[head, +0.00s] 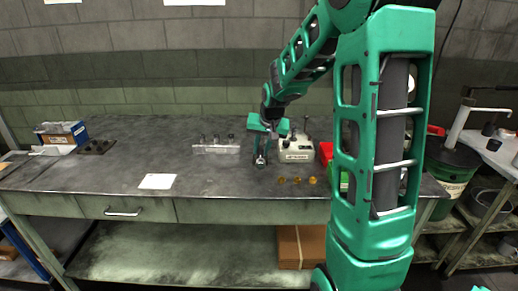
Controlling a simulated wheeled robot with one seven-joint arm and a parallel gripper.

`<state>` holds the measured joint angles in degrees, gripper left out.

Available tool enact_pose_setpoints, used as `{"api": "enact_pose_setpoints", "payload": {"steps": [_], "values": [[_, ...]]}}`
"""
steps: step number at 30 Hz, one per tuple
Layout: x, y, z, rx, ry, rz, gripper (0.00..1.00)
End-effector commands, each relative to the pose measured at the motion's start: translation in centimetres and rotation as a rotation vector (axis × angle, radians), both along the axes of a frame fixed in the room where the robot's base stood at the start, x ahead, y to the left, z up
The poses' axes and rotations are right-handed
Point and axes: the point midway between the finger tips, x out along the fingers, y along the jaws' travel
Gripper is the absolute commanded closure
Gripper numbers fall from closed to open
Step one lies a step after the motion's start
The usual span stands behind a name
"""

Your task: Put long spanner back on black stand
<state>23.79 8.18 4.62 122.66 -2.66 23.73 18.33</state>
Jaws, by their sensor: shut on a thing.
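My gripper (261,160) is over the middle of the workbench, near its back-to-front centre, with its fingers pointing down. It is shut on a small grey metal piece, which I take to be the long spanner; it is too small and too covered by the fingers to make out its shape. A low black stand (97,147) with small raised parts lies on the left of the bench, well left of my gripper. I cannot tell for certain that it is the stand the spanner belongs on.
A pale rack (216,148) with dark-topped pieces stands just left of my gripper. A light grey machine (296,150) is close on its right, with several yellow pieces (297,180) in front. A white sheet (157,181) and a blue box (62,133) lie left. My arm hides the bench's right part.

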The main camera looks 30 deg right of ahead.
Motion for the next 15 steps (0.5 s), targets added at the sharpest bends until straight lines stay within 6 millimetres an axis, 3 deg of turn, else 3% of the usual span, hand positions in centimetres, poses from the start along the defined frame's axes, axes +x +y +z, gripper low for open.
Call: {"api": "enact_pose_setpoints", "payload": {"steps": [15], "values": [[-0.01, -0.01, -1.05, 0.000, 0.000, 0.000, 1.00]]}}
